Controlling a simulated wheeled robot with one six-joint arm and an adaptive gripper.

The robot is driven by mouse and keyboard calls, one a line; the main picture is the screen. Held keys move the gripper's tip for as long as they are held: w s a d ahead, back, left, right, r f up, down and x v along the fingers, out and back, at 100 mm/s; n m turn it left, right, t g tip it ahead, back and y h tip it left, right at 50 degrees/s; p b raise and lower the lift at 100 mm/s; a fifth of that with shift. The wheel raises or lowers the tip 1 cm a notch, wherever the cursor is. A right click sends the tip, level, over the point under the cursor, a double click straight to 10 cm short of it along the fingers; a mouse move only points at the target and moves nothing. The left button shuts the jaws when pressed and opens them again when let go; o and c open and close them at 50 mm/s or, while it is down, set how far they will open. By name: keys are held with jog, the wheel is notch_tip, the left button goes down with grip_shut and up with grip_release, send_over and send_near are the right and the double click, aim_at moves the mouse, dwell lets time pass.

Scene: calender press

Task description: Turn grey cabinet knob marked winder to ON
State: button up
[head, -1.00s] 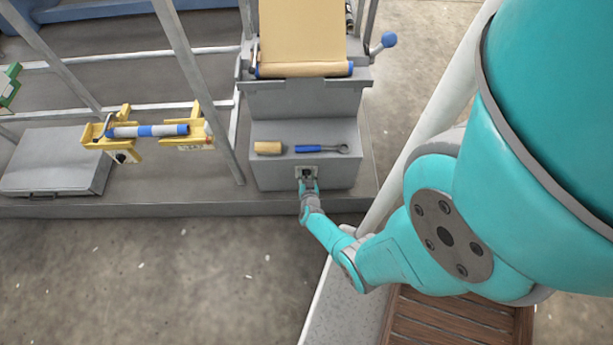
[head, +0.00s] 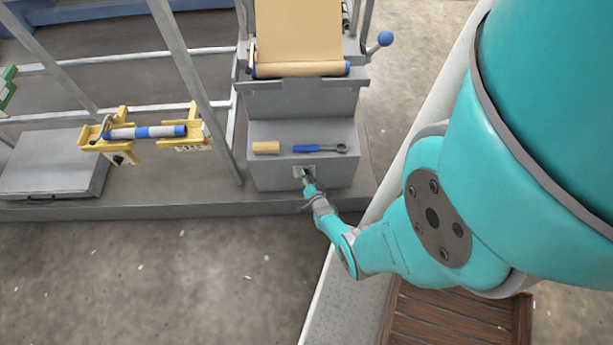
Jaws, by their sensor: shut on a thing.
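The grey cabinet (head: 268,178) stands below the paper roll, its front face towards me. A small pale plate (head: 298,170) is on that front face, with the dark knob (head: 305,172) on it. My gripper (head: 307,180) reaches the plate from below right and is shut on the knob. The fingers cover much of the knob, so its pointer and any ON or OFF marking cannot be read.
A tan block (head: 266,148) and a blue-handled wrench (head: 318,149) lie on the cabinet's top. A yellow stand (head: 122,145) holding a blue-and-white roller (head: 148,132) is at left. A grey post (head: 200,90) rises left of the cabinet. Floor in front is clear.

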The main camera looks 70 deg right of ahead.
jog(key=shift+m, duration=0.3)
dwell(0.4)
jog(key=o, duration=1.1)
jog(key=shift+d, duration=0.1)
jog(key=shift+s, duration=0.1)
jog(key=shift+v, duration=6)
jog(key=shift+f, duration=0.1)
